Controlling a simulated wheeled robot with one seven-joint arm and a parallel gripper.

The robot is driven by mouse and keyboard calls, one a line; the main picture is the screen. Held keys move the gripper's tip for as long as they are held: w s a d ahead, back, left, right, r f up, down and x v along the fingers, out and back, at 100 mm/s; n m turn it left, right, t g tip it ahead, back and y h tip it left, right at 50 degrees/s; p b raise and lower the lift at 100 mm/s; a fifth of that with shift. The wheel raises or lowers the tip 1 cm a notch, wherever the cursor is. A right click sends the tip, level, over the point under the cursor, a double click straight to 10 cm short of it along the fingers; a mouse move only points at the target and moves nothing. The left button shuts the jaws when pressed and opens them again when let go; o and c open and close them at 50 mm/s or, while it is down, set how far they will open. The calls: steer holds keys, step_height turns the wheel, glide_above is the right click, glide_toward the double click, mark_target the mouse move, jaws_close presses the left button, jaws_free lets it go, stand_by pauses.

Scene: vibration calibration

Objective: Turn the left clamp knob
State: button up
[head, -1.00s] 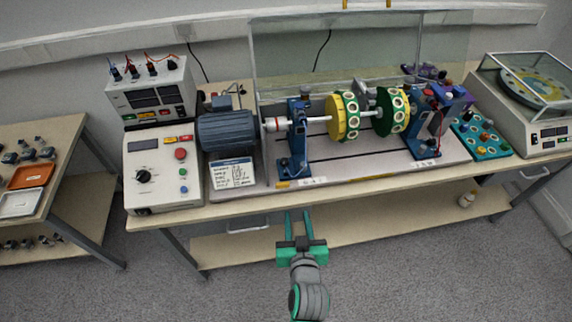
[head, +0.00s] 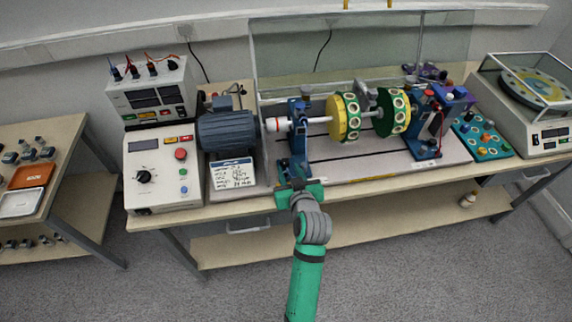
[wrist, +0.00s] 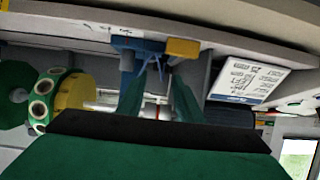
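The left blue bearing stand (head: 298,130) holds the shaft at the left end of the rig, and a small greyish knob (head: 305,91) shows at its top in the head view. My gripper (head: 290,168) is in front of the stand's foot, lower than the knob and apart from it. The wrist view is upside down; there the green fingers of my gripper (wrist: 158,92) are spread with nothing between them. The blue stand's foot (wrist: 138,47) and a yellow block (wrist: 183,48) show beyond the fingers. I cannot make out the knob in the wrist view.
The motor (head: 227,131) and a label plate (head: 233,174) are left of the stand. Yellow and green discs (head: 344,117) sit on the shaft to its right. A clear shield (head: 275,60) stands behind. The bench front edge (head: 370,182) lies just by my gripper.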

mark_target(285, 163)
steer(key=x, duration=0.4)
steer(key=shift+w+a, duration=0.15)
steer(key=shift+a, duration=0.05)
steer(key=shift+w+d+f, duration=0.1)
steer(key=shift+w+d, duration=0.05)
steer(key=shift+w, duration=0.05)
steer(key=shift+s, duration=0.1)
steer(key=c, duration=0.8)
steer(key=shift+o, duration=0.2)
